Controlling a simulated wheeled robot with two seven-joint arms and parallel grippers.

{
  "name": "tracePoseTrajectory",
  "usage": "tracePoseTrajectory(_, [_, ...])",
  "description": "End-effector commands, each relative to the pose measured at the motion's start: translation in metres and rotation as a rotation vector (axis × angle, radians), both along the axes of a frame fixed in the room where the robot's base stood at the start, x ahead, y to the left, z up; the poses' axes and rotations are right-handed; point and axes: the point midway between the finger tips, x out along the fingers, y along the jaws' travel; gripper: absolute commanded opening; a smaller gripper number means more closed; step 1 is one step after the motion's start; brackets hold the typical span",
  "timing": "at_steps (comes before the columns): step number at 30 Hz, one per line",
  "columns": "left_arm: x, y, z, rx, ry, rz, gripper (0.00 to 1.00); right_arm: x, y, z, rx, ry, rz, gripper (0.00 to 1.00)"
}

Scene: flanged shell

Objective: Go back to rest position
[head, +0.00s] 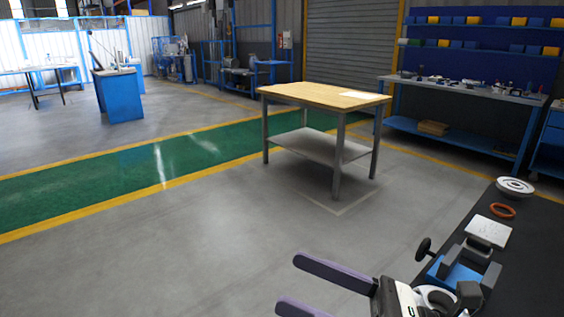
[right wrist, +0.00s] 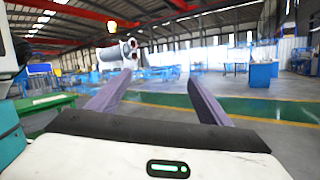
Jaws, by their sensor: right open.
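My right gripper (head: 289,281) reaches in at the bottom of the head view, left of the dark workbench, over the open floor. Its two purple fingers are spread apart with nothing between them. In the right wrist view the same gripper (right wrist: 158,78) shows wide open and empty, pointing out into the hall. A pale round flanged part (head: 515,187) lies at the far end of the dark bench, clear of the gripper. My left gripper is not in the head view.
The dark workbench (head: 535,245) at lower right also bears an orange ring (head: 502,210), a white square plate (head: 488,233) and a blue vise (head: 455,274). A wooden-topped table (head: 320,95) stands on the floor beyond. The grey floor (head: 200,240) between is clear.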

Motion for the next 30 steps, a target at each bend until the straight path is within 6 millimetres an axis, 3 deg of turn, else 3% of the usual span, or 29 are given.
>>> tracePoseTrajectory(1, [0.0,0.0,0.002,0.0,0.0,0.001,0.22,0.016,-0.011,-0.011,0.181,0.268,-0.063,0.72])
tracePoseTrajectory(2, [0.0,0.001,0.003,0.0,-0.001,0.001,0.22,0.027,-0.021,-0.021,0.294,0.43,-0.1,0.72])
tracePoseTrajectory(4, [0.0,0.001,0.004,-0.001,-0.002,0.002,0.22,0.048,-0.048,-0.059,0.562,0.806,-0.188,0.72])
tracePoseTrajectory(8, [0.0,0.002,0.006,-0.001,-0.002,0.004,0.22,0.053,-0.089,-0.15,0.994,1.347,-0.332,0.72])
tracePoseTrajectory(11, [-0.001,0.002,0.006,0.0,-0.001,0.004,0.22,0.032,-0.109,-0.221,1.291,1.664,-0.439,0.72])
tracePoseTrajectory(15, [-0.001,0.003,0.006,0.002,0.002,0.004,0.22,-0.021,-0.122,-0.307,1.676,2.001,-0.593,0.72])
tracePoseTrajectory(18, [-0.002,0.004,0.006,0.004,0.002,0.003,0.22,-0.061,-0.123,-0.35,1.902,2.155,-0.691,0.72])
tracePoseTrajectory(20, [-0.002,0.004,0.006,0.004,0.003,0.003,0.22,-0.081,-0.122,-0.367,2.009,2.216,-0.738,0.72])
tracePoseTrajectory(21, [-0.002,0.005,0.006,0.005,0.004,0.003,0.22,-0.093,-0.121,-0.376,-2.059,-2.239,0.762,0.72])
tracePoseTrajectory(25, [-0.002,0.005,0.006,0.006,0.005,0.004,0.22,-0.114,-0.119,-0.391,-2.006,-2.121,0.754,0.72])
tracePoseTrajectory(30, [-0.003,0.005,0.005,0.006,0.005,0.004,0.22,-0.118,-0.118,-0.394,-1.996,-2.099,0.751,0.72])
